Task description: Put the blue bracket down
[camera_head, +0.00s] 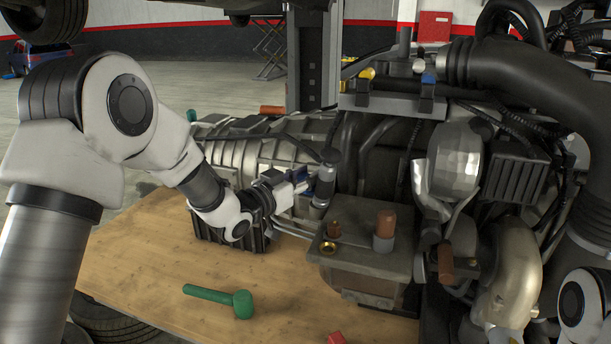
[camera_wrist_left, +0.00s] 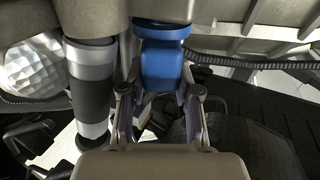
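My left gripper (camera_head: 288,184) reaches in from the left beside the engine's transmission casing. The blue bracket (camera_head: 299,173) shows as a small dark-blue part at its fingers. In the left wrist view, the bracket (camera_wrist_left: 163,68) is bright blue and lies between the two fingers (camera_wrist_left: 160,100), which look shut on it. Its far end is close to grey metal; I cannot tell whether they touch. My right gripper is out of view; only part of my right arm shows at the lower right edge.
The engine (camera_head: 375,240) fills the centre and right. A black crate (camera_head: 230,238) stands below my left wrist on the wooden table (camera_head: 150,260). The table's left front is mostly clear.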

